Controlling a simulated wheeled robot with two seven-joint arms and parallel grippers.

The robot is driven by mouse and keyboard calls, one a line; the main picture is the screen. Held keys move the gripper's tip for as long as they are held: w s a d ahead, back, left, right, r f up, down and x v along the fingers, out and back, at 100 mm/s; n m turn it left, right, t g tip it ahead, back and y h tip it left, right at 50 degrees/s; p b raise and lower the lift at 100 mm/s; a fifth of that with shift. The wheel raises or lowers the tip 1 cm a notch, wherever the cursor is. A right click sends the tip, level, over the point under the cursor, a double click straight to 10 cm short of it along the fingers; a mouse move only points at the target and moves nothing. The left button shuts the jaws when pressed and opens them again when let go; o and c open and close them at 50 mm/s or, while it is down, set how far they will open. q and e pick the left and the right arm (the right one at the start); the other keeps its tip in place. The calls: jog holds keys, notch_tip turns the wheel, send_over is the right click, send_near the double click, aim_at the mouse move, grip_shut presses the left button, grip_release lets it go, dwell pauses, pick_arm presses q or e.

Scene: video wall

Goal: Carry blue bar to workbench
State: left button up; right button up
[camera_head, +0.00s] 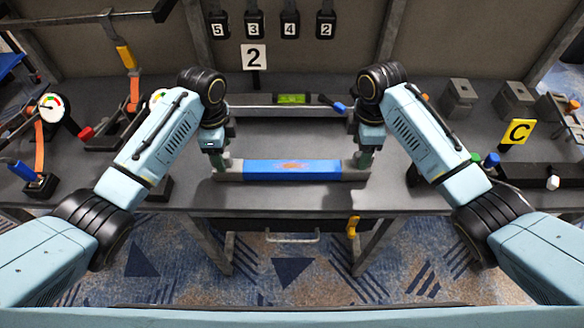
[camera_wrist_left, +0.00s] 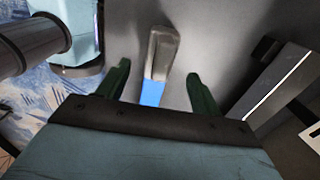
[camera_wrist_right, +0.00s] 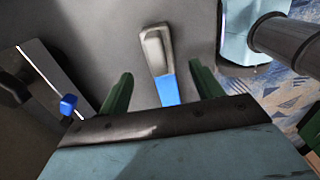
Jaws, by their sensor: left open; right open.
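The blue bar (camera_head: 293,169) has grey ends and an orange mark in its middle. It lies level along the front part of the dark grey workbench (camera_head: 300,200). My left gripper (camera_head: 221,162) is open, pointing down at the bar's left end. In the left wrist view, its green fingers stand apart on either side of the bar (camera_wrist_left: 152,92). My right gripper (camera_head: 364,160) is open at the right end. In the right wrist view, its fingers likewise stand on either side of the bar (camera_wrist_right: 168,90). I cannot tell whether any finger touches it.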

aim_at(228, 167)
pick_arm(q)
notch_tip(228, 167, down, 7)
jog(key=shift+f, duration=0.2)
pick_arm(e)
notch_tip(228, 167, down, 7)
jog(key=shift+f, duration=0.2)
pick_arm(q)
grip_shut()
pick_arm(e)
grip_shut()
pick_arm(q)
jog(key=shift+w+r, duration=0.1)
pick_arm(e)
jog(key=shift+w+r, duration=0.1)
